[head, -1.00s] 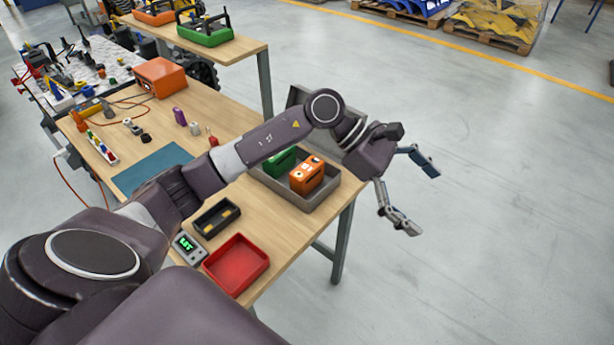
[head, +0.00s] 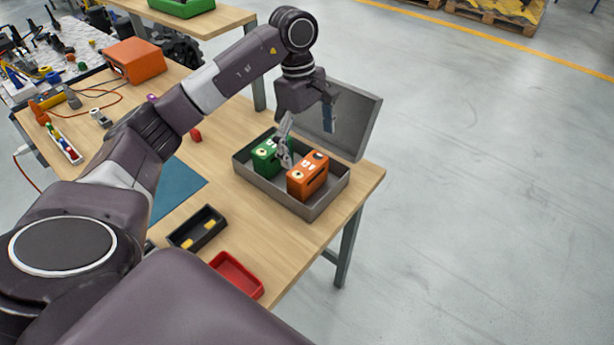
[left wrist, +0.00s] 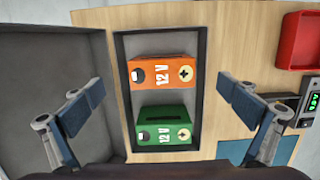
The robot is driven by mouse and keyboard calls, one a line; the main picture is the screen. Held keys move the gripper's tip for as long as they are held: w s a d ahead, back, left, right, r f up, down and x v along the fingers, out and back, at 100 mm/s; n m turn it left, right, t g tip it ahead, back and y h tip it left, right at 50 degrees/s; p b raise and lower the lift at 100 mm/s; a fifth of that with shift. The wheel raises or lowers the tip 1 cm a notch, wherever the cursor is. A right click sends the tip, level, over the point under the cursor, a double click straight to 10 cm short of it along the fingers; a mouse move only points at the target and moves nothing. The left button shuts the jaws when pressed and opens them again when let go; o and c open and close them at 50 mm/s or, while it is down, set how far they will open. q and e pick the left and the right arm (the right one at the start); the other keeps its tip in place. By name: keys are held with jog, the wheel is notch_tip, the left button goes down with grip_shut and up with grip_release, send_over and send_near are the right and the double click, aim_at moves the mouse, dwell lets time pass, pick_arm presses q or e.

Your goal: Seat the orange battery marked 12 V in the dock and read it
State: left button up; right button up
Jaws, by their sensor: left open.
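The orange battery (head: 308,176) stands in a grey open-lidded case (head: 318,207) at the table's right end. In the left wrist view the orange battery (left wrist: 161,72) reads 12 V, and so does the green battery (left wrist: 162,126) beside it. The green battery also shows in the head view (head: 265,154), partly behind a finger. My left gripper (head: 307,134) is open and empty above the case. Its fingers (left wrist: 168,117) stand wide on either side of the batteries. My right gripper is out of view.
A red tray (head: 238,275) is beside the dock, and a blue mat (head: 178,190) lies left of the case. The raised case lid (head: 350,118) stands at the back right. A meter with a green display (left wrist: 308,103) shows in the wrist view. An orange box (head: 135,60) is farther back.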

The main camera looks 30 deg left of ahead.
aim_at(308, 164)
pick_arm(q)
notch_tip(308, 164, down, 2)
jog(key=shift+f, duration=0.1)
jog(key=f+p, duration=0.1)
jog(key=f, duration=0.1)
jog(key=f+p, duration=0.1)
jog(key=f, duration=0.1)
jog(key=shift+s+a+f, duration=0.1)
jog(key=shift+s+f, duration=0.05)
jog(key=shift+s, duration=0.05)
jog(key=shift+f, duration=0.3)
jog(key=shift+w+f, duration=0.1)
jog(key=shift+f, duration=0.05)
jog(key=c, duration=2)
jog(key=shift+w, duration=0.1)
jog(key=shift+c, duration=0.9)
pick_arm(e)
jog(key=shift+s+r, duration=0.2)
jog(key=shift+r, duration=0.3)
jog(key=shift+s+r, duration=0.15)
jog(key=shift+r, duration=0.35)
pick_arm(q)
jog(key=shift+r, duration=0.2)
